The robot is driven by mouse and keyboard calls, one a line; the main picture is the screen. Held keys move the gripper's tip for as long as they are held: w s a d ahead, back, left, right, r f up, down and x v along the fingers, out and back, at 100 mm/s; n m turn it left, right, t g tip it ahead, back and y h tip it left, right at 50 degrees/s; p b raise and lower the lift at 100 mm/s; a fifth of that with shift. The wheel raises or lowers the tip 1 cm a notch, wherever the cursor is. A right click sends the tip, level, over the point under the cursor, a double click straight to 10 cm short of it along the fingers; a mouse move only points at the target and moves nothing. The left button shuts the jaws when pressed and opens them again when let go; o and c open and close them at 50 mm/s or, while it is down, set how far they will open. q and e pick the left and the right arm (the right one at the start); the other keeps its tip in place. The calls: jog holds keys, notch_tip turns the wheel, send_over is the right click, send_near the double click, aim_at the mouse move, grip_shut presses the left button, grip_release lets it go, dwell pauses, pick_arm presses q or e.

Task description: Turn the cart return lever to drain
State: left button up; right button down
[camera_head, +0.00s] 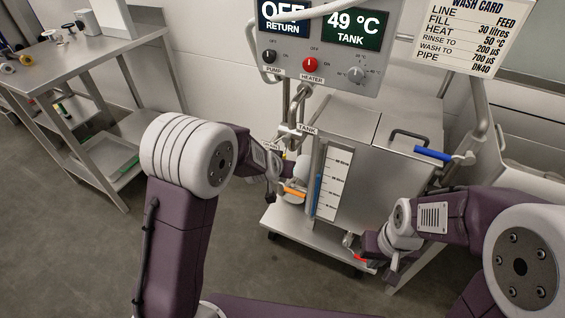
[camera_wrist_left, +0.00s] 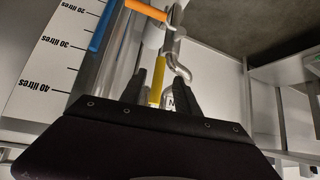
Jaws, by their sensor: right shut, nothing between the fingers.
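The cart's pipework below the control box carries a TANK label (camera_head: 307,129) and another small label that is hard to read. A yellow lever handle (camera_wrist_left: 158,80) shows in the left wrist view beside a bent metal pipe. My left gripper (camera_wrist_left: 163,92) is open, with the yellow handle between its two dark fingers and gaps visible beside it. In the head view my left gripper (camera_head: 274,175) is partly hidden by my forearm, close to that pipework. My right gripper (camera_head: 373,250) is shut and empty, low in front of the cart near a red handle (camera_head: 360,257).
An orange handle (camera_head: 295,192) and a blue strip by the level scale (camera_head: 333,183) sit near my left gripper. A blue-handled lever (camera_head: 432,153) is at the tank's right. A steel table (camera_head: 75,62) stands left; the floor between is clear.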

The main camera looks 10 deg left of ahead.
pick_arm(q)
jog(key=p+v, duration=0.1)
jog(key=v, duration=0.3)
jog(key=shift+s+r, duration=0.25)
jog(key=shift+s, duration=0.05)
